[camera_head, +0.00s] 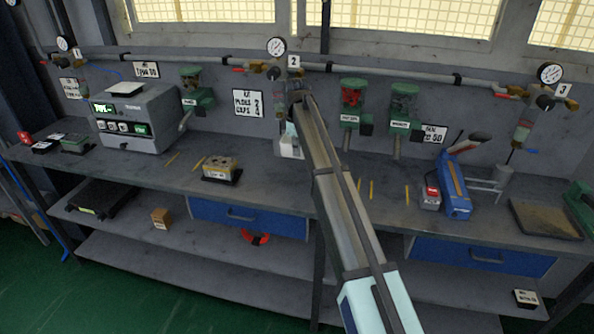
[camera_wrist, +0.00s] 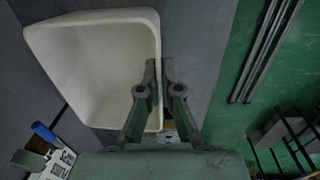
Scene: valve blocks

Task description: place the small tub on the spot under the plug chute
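The small tub is a white open tub (camera_head: 289,148) at the back middle of the bench, beneath my arm's end. In the wrist view the tub (camera_wrist: 85,65) fills the upper left and looks empty. My gripper (camera_wrist: 160,65) has its fingers close together on either side of the tub's right wall, one inside and one outside. I cannot tell whether the tub touches the bench. Green chutes hang on the wall: one at left (camera_head: 195,92), one with red contents (camera_head: 352,103), one beside it (camera_head: 403,106). Their labels are too small to read surely.
Yellow strips (camera_head: 198,163) mark the bench below the left chute, and more (camera_head: 371,190) lie below the right pair. A grey machine (camera_head: 140,118) is at left, a blue tool (camera_head: 454,188) at right.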

